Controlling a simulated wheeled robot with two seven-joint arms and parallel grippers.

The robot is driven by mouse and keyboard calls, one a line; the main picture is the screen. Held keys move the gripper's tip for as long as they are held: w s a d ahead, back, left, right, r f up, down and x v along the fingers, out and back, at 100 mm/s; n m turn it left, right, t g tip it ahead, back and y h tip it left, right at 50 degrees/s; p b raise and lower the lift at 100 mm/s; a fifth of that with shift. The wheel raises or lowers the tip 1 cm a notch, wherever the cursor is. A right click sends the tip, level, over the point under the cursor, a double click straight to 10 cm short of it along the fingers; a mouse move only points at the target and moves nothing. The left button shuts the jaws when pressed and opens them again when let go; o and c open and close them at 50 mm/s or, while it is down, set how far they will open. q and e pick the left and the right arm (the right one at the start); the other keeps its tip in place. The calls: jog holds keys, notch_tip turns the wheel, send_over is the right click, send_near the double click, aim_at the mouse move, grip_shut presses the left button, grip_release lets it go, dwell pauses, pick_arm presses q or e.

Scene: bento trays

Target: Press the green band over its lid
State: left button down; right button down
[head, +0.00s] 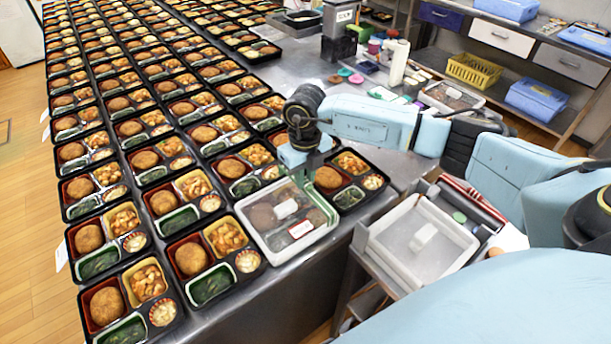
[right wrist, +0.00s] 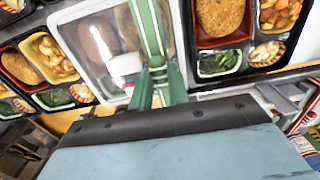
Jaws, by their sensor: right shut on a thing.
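A bento tray under a clear lid (head: 287,218) stands at the table's near edge, with food and two white labels showing. The right wrist view shows this lid (right wrist: 100,55) behind my fingers. In the head view my right gripper (head: 297,165) is over the tray's far edge. A green band (right wrist: 147,25) with a pale line runs up from the fingertips across the lid. The fingers appear closed on it. Its ends are hidden. My left gripper is not in view.
Rows of open black bento trays (head: 100,242) fill the table to the left, close beside the lidded tray. An open tray (head: 350,182) stands to its right. A white bin (head: 418,240) stands at the right, below the table edge.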

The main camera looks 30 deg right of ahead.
jog(key=shift+f+b, duration=0.4)
jog(key=shift+f, duration=0.15)
dwell(0.7)
jog(key=shift+f+b, duration=1.05)
jog(key=shift+f, duration=0.35)
jog(key=shift+f, duration=0.1)
jog(key=c, duration=0.7)
grip_release()
jog(key=shift+r+p, duration=2.95)
jog(key=shift+r, duration=1.1)
jog(key=shift+c, duration=0.6)
